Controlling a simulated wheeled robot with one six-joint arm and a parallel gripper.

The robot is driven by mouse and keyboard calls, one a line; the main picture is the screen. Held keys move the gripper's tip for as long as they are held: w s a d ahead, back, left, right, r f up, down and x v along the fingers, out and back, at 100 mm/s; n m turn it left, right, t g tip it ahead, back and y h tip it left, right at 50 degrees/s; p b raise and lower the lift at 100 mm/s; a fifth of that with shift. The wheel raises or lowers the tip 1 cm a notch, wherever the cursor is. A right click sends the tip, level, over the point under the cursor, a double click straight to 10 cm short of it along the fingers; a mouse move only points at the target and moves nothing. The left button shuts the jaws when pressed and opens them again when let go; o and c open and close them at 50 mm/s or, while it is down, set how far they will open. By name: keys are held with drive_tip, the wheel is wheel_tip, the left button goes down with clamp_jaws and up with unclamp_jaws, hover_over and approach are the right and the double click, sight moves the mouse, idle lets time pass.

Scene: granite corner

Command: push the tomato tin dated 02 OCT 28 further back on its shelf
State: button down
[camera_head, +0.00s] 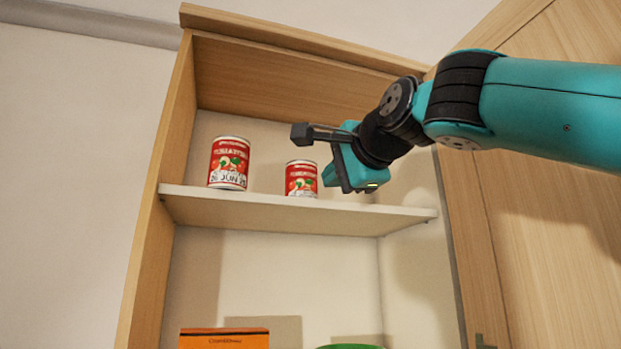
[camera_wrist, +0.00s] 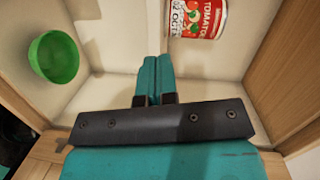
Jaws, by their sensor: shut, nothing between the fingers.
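Two red tomato tins stand upright on the white shelf (camera_head: 290,213) in the head view. The left tin (camera_head: 229,163) is dated 26 JUN. The right tin (camera_head: 301,178) looks smaller, and its date is too small to read there. In the wrist view a tomato tin (camera_wrist: 196,18) with 02 OCT on its label shows at the upper right, cut off by the frame's top edge. My gripper (camera_head: 342,176) is just right of the right tin in the head view. In the wrist view its teal fingers (camera_wrist: 153,77) are together and empty, apart from the tin in the picture.
The wooden cabinet's left side (camera_head: 152,235) and a wooden panel (camera_head: 550,150) at the right flank the shelf. Below are an orange box (camera_head: 224,340) and a green bowl (camera_head: 350,347), also in the wrist view (camera_wrist: 54,57). Shelf room shows between the two tins.

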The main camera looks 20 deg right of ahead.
wheel_tip(320, 180, up, 4)
drive_tip(key=d+m+t, duration=0.1)
drive_tip(key=m, duration=0.1)
drive_tip(key=p, duration=0.8)
approach(306, 182)
drive_tip(key=w, duration=0.4)
drive_tip(key=w+a, duration=0.1)
drive_tip(key=w, duration=0.1)
drive_tip(key=shift+w+r, duration=0.1)
drive_tip(key=shift+r, duration=0.1)
drive_tip(key=shift+w+a+f, duration=0.1)
drive_tip(key=shift+w+f, duration=0.15)
drive_tip(key=shift+w, duration=0.4)
